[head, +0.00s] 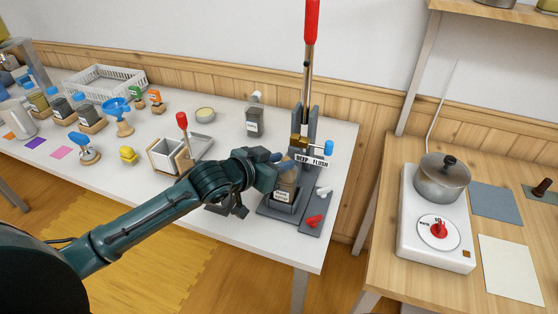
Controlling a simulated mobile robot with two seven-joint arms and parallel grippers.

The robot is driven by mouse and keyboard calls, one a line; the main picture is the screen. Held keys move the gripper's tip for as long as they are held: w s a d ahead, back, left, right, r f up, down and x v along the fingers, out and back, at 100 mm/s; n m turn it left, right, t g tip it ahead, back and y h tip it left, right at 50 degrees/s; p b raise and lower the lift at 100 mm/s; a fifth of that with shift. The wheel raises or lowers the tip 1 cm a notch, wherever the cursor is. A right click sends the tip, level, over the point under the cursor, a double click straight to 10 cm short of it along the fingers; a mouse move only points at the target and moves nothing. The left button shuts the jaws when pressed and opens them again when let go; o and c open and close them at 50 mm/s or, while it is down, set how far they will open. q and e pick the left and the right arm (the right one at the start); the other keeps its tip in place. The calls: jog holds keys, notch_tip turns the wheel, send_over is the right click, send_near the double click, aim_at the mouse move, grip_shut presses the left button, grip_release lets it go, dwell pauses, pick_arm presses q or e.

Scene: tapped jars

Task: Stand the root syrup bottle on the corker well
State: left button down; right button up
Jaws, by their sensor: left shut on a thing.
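The corker (309,125) is a dark grey stand with a tall red-topped lever and a "DEEP FLUSH" sign, near the white table's right end. My left gripper (284,164) is in front of its column, shut on the upper part of a bottle. The bottle (285,184) is upright, brownish, with a white label low on its side too small to read surely. It is over the corker's base (270,208). The well is hidden beneath it, and I cannot tell whether the bottle touches it. My right gripper is out of view.
A dark jar (254,122) stands behind my left gripper. Red (314,221) and white (323,191) small pieces lie right of the bottle. A wooden table with a hotplate (434,252) and pot (441,182) is at right.

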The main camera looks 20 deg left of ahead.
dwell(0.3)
pick_arm(q)
jog(key=c, duration=1.2)
grip_release()
jog(key=shift+f, duration=0.1)
jog(key=shift+o, duration=0.5)
jog(key=shift+f, duration=0.1)
jog(key=shift+s, duration=0.15)
jog(key=p+v, duration=0.5)
jog(key=v, duration=0.3)
